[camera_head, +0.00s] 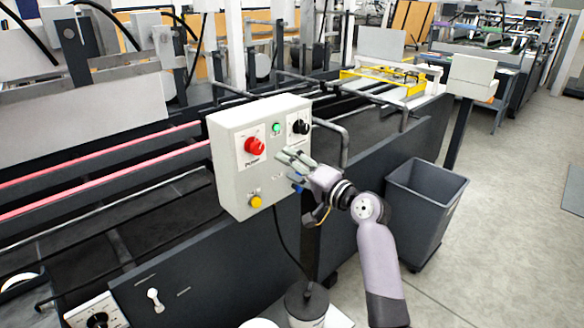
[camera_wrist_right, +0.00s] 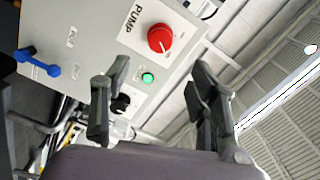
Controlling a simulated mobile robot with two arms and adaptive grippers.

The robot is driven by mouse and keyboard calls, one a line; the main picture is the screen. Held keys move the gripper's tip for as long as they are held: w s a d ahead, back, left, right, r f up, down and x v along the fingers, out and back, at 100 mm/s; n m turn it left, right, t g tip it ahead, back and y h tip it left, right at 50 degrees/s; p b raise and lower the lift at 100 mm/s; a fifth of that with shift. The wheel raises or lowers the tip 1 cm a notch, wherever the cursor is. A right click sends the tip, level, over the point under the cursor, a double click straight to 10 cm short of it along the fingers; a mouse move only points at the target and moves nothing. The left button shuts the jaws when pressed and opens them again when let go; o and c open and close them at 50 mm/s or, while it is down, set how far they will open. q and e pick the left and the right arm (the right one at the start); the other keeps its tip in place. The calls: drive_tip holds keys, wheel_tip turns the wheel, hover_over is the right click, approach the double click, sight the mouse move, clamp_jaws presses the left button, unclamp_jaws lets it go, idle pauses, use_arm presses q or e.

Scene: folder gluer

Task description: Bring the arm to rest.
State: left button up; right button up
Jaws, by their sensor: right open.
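My right gripper (camera_head: 289,167) is in front of the right part of the grey control box (camera_head: 228,165), its fingers pointing at the panel. The fingers are apart with nothing between them. In the wrist view, the open right gripper (camera_wrist_right: 158,85) frames a green button (camera_wrist_right: 148,78), with a black knob (camera_wrist_right: 121,103) behind the left finger and a red PUMP knob (camera_wrist_right: 161,38) above. I cannot tell whether a fingertip touches the panel. A blue switch (camera_wrist_right: 40,63) shows at the left; in the head view my gripper partly covers it. My left gripper is not in view.
A yellow button (camera_head: 256,201) is low on the box. A dark bin (camera_head: 425,205) stands right of my right arm. The folder gluer's dark side panel (camera_head: 185,270) runs behind the box. Open floor (camera_head: 510,210) lies at the right.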

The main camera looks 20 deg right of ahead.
wheel_tip(320, 180, down, 26)
drive_tip(key=s+g+h, duration=0.1)
drive_tip(key=g+h, duration=0.2)
drive_tip(key=g, duration=0.1)
drive_tip(key=s+a+f+n+g+h, duration=0.1)
drive_tip(key=s+f+g, duration=0.1)
drive_tip(key=s+f, duration=0.35)
drive_tip(key=s+f+n+g, duration=0.1)
drive_tip(key=s+f, duration=0.2)
drive_tip(key=f, duration=0.6)
drive_tip(key=s+a+f+n+g+h, duration=0.15)
drive_tip(key=s+f, duration=0.25)
drive_tip(key=f, duration=0.4)
drive_tip(key=s+f+n+g, duration=0.2)
drive_tip(key=s+f, duration=0.5)
drive_tip(key=s, duration=0.8)
drive_tip(key=s+f+n+g, duration=0.3)
drive_tip(key=s+f, duration=0.5)
drive_tip(key=s, duration=0.7)
drive_tip(key=s+a+f+n+g, duration=0.1)
drive_tip(key=s+f+n, duration=0.3)
drive_tip(key=s+f, duration=0.4)
drive_tip(key=s+g, duration=0.1)
drive_tip(key=s, duration=0.5)
drive_tip(key=shift+s+h, duration=0.35)
drive_tip(key=shift+s, duration=0.05)
drive_tip(key=shift+g, duration=0.25)
